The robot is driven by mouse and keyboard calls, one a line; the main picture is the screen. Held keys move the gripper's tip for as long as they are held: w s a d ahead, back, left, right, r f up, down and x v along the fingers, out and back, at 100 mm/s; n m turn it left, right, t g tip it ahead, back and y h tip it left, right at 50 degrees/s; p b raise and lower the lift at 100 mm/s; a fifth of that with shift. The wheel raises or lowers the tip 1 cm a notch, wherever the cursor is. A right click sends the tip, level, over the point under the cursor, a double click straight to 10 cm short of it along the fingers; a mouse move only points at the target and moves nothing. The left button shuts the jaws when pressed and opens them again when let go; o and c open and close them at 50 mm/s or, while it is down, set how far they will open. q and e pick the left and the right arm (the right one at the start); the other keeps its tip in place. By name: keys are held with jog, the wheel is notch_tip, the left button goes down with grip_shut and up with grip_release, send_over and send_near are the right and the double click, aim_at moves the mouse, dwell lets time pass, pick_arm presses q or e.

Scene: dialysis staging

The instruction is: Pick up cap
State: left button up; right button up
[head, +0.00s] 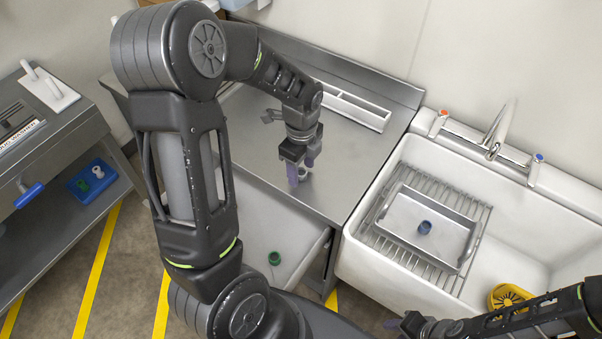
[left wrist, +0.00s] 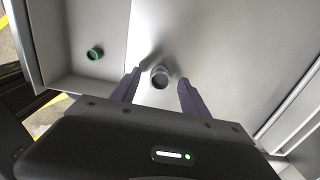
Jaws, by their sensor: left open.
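A small grey round cap (left wrist: 160,77) sits on the steel counter (left wrist: 195,50) in the left wrist view. My left gripper (left wrist: 157,92) is open, with its two purple fingers on either side of the cap and no visible grip on it. In the head view my left gripper (head: 298,172) points down over the counter near its front edge and mostly hides the cap. A green cap (head: 274,258) lies in the lower white bin; it also shows in the left wrist view (left wrist: 95,53). A blue cap (head: 424,227) lies in a metal tray in the sink. My right gripper (head: 410,322) is partly visible at the bottom.
The metal tray (head: 396,215) rests on a wire rack in the white sink (head: 517,262), with a yellow item (head: 508,297) beside it. A long divided holder (head: 352,106) stands at the counter's back. At left, a blue tray (head: 80,188) sits on a lower shelf.

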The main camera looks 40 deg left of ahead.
aim_at(301, 171)
pick_arm(q)
grip_shut()
dwell(0.4)
jog(key=shift+r, duration=0.1)
notch_tip(301, 171, up, 10)
jog(key=b, duration=0.1)
dwell(0.5)
dwell(0.5)
